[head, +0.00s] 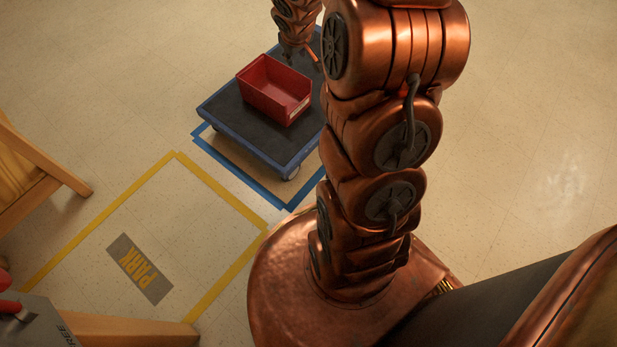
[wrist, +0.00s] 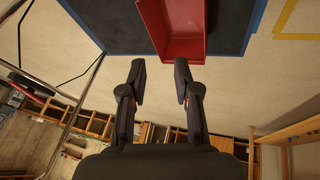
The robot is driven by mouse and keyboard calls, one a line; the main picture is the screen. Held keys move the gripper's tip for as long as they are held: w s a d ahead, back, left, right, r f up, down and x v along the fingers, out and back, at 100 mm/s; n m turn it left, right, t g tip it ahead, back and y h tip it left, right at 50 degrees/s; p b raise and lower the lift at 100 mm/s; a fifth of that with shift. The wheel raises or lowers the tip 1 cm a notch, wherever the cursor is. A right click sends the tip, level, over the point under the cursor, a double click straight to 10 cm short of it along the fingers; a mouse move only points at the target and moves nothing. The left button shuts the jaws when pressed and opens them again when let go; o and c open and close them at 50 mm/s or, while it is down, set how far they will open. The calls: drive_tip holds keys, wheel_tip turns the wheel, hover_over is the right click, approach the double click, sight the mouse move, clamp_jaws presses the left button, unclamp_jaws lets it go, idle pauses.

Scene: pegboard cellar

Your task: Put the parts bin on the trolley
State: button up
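The red parts bin (head: 263,95) sits upright on the dark deck of the blue-edged trolley (head: 225,121) in the head view. It looks empty. My gripper (head: 298,55) is just beyond the bin's far right side, partly hidden behind my arm. In the wrist view, my gripper (wrist: 160,68) has its two dark fingers spread with nothing between them. The bin (wrist: 178,47) lies just ahead of the fingertips, and the right fingertip overlaps its edge in the picture; I cannot tell whether they touch. The trolley deck (wrist: 100,22) shows beside the bin.
Blue tape (head: 238,177) outlines the floor under the trolley. A yellow-taped square (head: 222,184) with a PARK label (head: 140,268) is empty in front of it. Wooden furniture (head: 35,175) stands at the left. The floor at the right is clear.

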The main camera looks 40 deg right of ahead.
drive_tip(key=s+a+r+g+y, duration=0.1)
drive_tip(key=s+a+r+g, duration=0.1)
drive_tip(key=s+a, duration=0.5)
drive_tip(key=s+a+r+g+y, duration=0.1)
drive_tip(key=s+a+r+g, duration=0.2)
drive_tip(key=s+a, duration=0.5)
drive_tip(key=s+a+r+g+y, duration=0.1)
drive_tip(key=s+a+r+g, duration=0.2)
drive_tip(key=s+a, duration=0.5)
drive_tip(key=s, duration=1.2)
drive_tip(key=shift+s+a+r, duration=0.15)
drive_tip(key=shift+r, duration=0.25)
drive_tip(key=shift+r, duration=0.1)
wheel_tip(320, 180, up, 39)
drive_tip(key=w+t+p, duration=0.1)
drive_tip(key=p, duration=3.6)
drive_tip(key=shift+w+t, duration=0.2)
drive_tip(key=shift+t, duration=0.1)
